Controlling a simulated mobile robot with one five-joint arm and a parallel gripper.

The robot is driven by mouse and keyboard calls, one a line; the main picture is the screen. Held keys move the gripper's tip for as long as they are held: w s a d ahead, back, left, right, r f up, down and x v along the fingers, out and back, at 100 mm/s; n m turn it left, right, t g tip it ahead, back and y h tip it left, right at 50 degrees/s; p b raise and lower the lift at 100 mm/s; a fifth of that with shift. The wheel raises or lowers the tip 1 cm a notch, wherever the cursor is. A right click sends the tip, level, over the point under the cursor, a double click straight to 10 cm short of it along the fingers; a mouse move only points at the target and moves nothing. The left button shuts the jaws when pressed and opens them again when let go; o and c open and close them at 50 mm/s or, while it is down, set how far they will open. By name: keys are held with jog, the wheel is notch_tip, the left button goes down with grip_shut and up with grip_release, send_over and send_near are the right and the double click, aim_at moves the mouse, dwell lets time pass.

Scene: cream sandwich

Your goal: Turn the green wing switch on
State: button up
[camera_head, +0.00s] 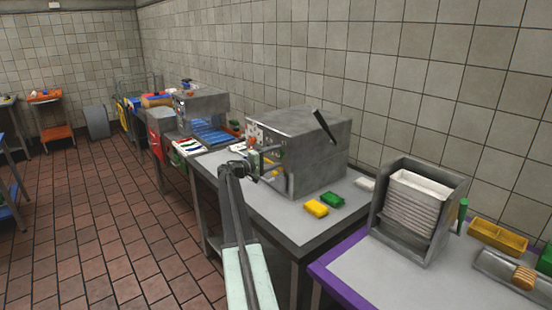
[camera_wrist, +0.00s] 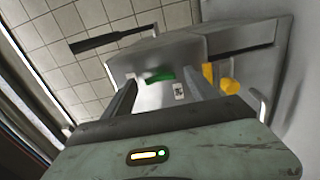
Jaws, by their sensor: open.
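The green wing switch (camera_wrist: 159,75) shows in the wrist view as a flat green piece on the pale front panel (camera_wrist: 152,94) of a grey metal machine. My gripper (camera_wrist: 162,84) is open, and the green piece appears between its two fingers. I cannot tell whether the fingers touch it. In the head view my gripper (camera_head: 241,170) is at the front of the boxy grey machine (camera_head: 318,155). The switch cannot be made out clearly there, behind my gripper and the panel's small parts.
Yellow knobs (camera_wrist: 229,86) sit right of the switch. A dark lever (camera_head: 323,126) sticks out from the machine's side. A yellow sponge (camera_head: 316,208) and a green sponge (camera_head: 332,200) lie on the grey table (camera_head: 275,222). A tray rack (camera_head: 420,205) stands at right. The tiled floor at left is open.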

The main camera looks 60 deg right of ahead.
jog(key=v, duration=0.7)
jog(key=shift+a, duration=0.1)
